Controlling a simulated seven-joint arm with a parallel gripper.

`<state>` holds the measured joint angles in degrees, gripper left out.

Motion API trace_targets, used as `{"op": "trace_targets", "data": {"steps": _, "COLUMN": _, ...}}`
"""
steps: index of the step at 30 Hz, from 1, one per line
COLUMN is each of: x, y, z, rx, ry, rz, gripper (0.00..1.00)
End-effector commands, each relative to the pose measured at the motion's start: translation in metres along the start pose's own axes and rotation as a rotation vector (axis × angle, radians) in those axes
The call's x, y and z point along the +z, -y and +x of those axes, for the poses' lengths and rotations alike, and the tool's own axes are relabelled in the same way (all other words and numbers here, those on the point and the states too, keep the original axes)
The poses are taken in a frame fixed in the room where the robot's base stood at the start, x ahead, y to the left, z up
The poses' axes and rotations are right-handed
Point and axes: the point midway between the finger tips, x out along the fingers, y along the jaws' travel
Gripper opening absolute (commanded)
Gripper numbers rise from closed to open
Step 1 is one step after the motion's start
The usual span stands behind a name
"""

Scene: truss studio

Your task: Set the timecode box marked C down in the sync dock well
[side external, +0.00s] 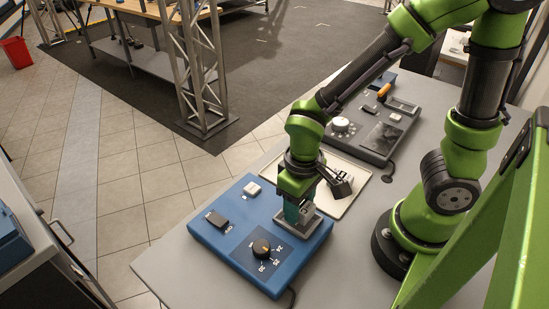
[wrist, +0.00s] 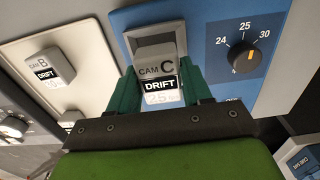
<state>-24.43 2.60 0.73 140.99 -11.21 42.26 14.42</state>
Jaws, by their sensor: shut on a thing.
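The timecode box marked C (wrist: 157,65) is grey with a white-and-black DRIFT label, and it is held between the green fingers of my gripper (wrist: 160,92). In the side view my gripper (side external: 293,213) points down over the right end of the blue sync dock (side external: 212,237). The box is mostly hidden there by the fingers. The dock's grey well (side external: 302,232) is right under the gripper, and its raised rim (wrist: 152,32) shows behind the box in the wrist view. I cannot tell whether the box is inside the well or just above it.
The dock carries a dial (side external: 262,248), a dark switch (side external: 217,221) and a small pale block (side external: 252,188). A pale tray (side external: 351,204) beside it holds a box marked B (wrist: 51,67). A grey console (side external: 372,125) stands farther back. The table front is clear.

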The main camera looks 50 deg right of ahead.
Motion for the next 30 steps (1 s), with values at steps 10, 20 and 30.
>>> {"op": "trace_targets", "data": {"steps": 10, "x": 0.0, "y": 0.0, "z": 0.0, "rx": 0.0, "ry": 0.0, "rz": 0.0, "gripper": 0.17}}
{"op": "trace_targets", "data": {"steps": 20, "x": 0.0, "y": 0.0, "z": 0.006, "rx": 0.001, "ry": 0.001, "rz": 0.0, "gripper": 0.17}}
{"op": "trace_targets", "data": {"steps": 30, "x": 0.0, "y": 0.0, "z": 0.013, "rx": 0.001, "ry": 0.001, "rz": 0.0, "gripper": 0.17}}
